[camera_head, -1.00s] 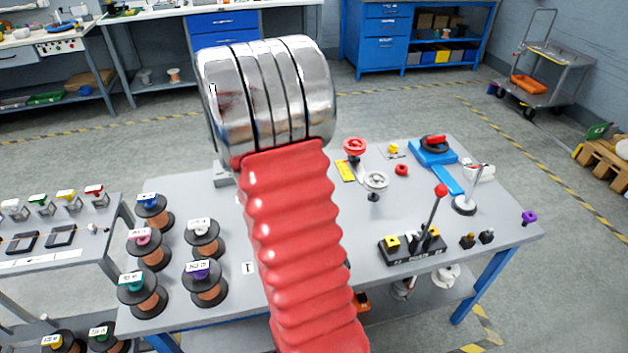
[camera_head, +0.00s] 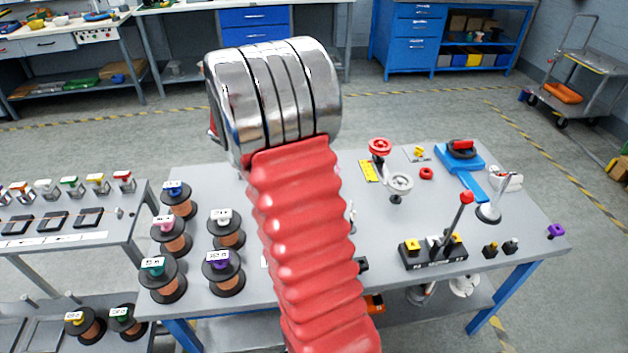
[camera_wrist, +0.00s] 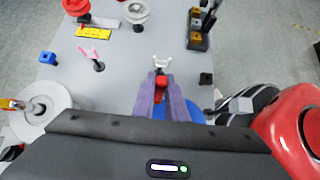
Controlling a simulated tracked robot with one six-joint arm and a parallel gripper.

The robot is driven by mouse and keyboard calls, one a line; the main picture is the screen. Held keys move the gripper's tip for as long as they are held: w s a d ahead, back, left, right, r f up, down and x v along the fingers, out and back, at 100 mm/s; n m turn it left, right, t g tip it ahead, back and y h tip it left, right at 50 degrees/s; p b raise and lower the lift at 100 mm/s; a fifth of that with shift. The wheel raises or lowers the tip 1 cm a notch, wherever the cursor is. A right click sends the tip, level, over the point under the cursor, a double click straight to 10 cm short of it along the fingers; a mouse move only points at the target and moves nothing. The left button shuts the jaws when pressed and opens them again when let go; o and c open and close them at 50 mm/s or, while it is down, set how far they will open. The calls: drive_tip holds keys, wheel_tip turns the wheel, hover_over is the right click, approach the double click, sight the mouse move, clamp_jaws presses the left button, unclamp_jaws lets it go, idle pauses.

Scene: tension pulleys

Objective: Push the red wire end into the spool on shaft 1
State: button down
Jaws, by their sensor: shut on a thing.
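My gripper (camera_wrist: 163,88) shows at the bottom middle of the wrist view, with its fingers closed around a small red piece (camera_wrist: 162,80), which looks like the red wire end. A small white fork-shaped piece (camera_wrist: 162,62) shows just beyond the fingertips. A large pale disc (camera_wrist: 38,108) lies at the left of the wrist view; I cannot tell whether it is the spool on shaft 1. In the head view my red arm covers the middle of the table and hides my gripper.
Several copper-wound spools (camera_head: 224,274) stand at the table's left. A red pulley (camera_head: 380,147), a white pulley (camera_head: 400,183), a yellow plate (camera_head: 370,170) and a red-knobbed lever block (camera_head: 434,254) stand to the right of my arm. A blue clamp (camera_head: 460,158) is at the back right.

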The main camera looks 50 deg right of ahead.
drive_tip(key=shift+r, duration=0.1)
drive_tip(key=shift+r, duration=1)
drive_tip(key=shift+w+a, duration=1.75)
drive_tip(key=shift+w, duration=0.05)
drive_tip(key=shift+f, duration=0.2)
drive_tip(key=shift+f, duration=0.35)
drive_tip(key=shift+f, duration=1.15)
idle(1.5)
drive_tip(key=c, duration=1.7)
unclamp_jaws()
drive_tip(key=shift+o, duration=0.2)
